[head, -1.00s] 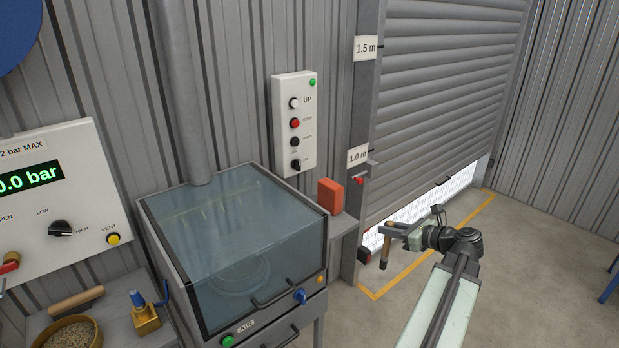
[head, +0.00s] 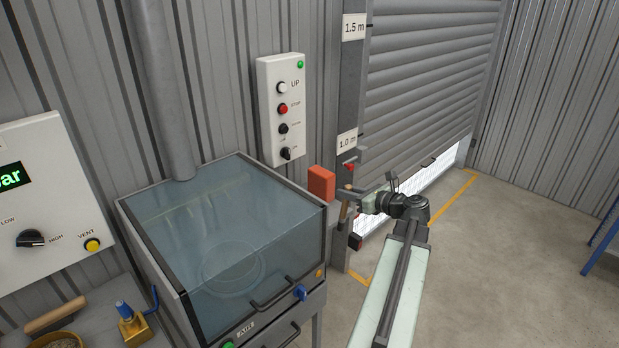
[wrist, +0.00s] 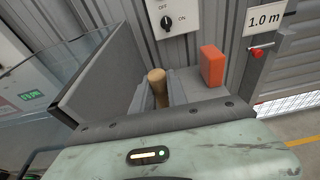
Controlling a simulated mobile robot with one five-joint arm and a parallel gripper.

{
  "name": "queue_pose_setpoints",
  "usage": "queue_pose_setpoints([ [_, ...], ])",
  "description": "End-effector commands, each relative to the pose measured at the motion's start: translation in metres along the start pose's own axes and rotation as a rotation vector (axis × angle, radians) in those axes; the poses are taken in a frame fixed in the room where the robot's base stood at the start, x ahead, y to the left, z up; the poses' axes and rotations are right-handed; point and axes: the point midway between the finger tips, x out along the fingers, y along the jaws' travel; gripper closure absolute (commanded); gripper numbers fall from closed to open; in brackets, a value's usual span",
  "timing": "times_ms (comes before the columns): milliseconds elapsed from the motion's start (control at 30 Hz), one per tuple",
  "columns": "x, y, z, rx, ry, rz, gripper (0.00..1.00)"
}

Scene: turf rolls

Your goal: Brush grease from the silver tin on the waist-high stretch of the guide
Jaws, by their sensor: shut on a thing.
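My gripper (head: 351,199) is shut on the brush, whose wooden handle (wrist: 157,87) stands between the two grey jaws in the wrist view. In the head view the brush (head: 345,208) hangs roughly upright, in front of the lower part of the guide post. The guide (head: 352,95) is the grey upright along the left edge of the shutter, with signs reading 1.5 m and 1.0 m. The brush looks a little below the 1.0 m sign (head: 347,142); I cannot tell if it touches the guide. Its bristles are not clear. No silver tin shows.
An orange-red block (head: 321,182) stands on a grey ledge beside the guide. A small red fitting (wrist: 258,53) sits below the 1.0 m sign. A glass-topped cabinet (head: 225,215) fills the left.

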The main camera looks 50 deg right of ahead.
Motion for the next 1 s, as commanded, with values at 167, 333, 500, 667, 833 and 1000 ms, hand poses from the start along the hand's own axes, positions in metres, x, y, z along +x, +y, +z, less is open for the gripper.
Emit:
queue_pose_setpoints([
  [167, 0.086, 0.002, 0.02, 0.042, -0.136, -0.08, 1.0],
  [333, 0.136, 0.01, 0.041, 0.066, -0.228, -0.148, 1.0],
  [500, 0.145, 0.012, 0.049, 0.071, -0.25, -0.169, 1.0],
  [667, 0.145, 0.011, 0.044, 0.07, -0.249, -0.169, 1.0],
  [833, 0.149, 0.011, 0.028, 0.07, -0.249, -0.168, 1.0],
  [1000, 0.154, 0.01, 0.007, 0.069, -0.249, -0.168, 1.0],
])
